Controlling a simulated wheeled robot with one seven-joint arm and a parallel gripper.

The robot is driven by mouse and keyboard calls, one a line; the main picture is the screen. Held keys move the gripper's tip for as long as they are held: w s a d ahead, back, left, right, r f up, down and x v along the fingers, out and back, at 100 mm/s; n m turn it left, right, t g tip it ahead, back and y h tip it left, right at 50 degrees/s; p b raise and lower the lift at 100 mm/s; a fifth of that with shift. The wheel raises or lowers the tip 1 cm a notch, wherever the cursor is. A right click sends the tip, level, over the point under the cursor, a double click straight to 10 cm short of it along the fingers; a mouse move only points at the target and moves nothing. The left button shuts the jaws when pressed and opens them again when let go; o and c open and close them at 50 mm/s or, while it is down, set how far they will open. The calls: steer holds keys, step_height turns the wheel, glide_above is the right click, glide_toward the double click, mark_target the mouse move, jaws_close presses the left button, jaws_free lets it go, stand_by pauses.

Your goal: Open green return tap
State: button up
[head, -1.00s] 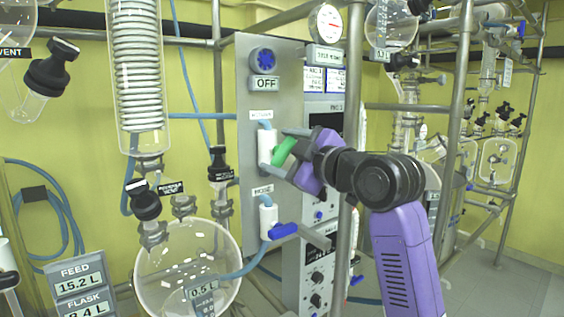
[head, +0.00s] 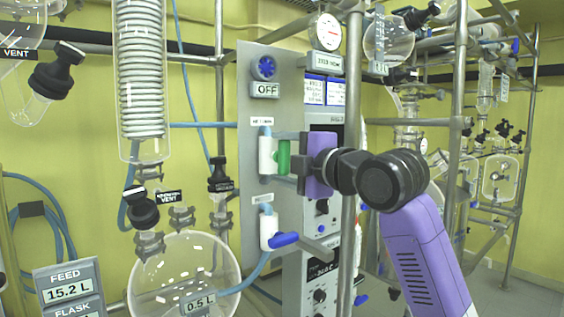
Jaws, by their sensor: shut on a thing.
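The green return tap (head: 284,157) is on the upper white valve body (head: 266,152) on the grey panel (head: 252,100). Its green handle stands upright, parallel to the valve body. My gripper (head: 283,157) reaches in from the right, with one finger above and one below the handle. It is shut on the green handle. A blue hose runs from the top of the valve body. The label above the valve is too small to read surely.
Below is a second white valve with a blue handle (head: 285,239) pointing right. A blue knob (head: 264,67) with an OFF sign (head: 265,90) is above. A vertical steel post (head: 350,110) stands close to my wrist. A round glass flask (head: 182,280) is at lower left.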

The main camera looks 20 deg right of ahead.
steer(key=shift+f, duration=0.1)
stand_by(0.3)
steer(key=o, duration=1.4)
steer(key=shift+s, duration=0.1)
steer(key=b+v, duration=0.1)
steer(key=v, duration=0.6)
steer(key=shift+s, duration=0.3)
steer(key=shift+d, duration=0.1)
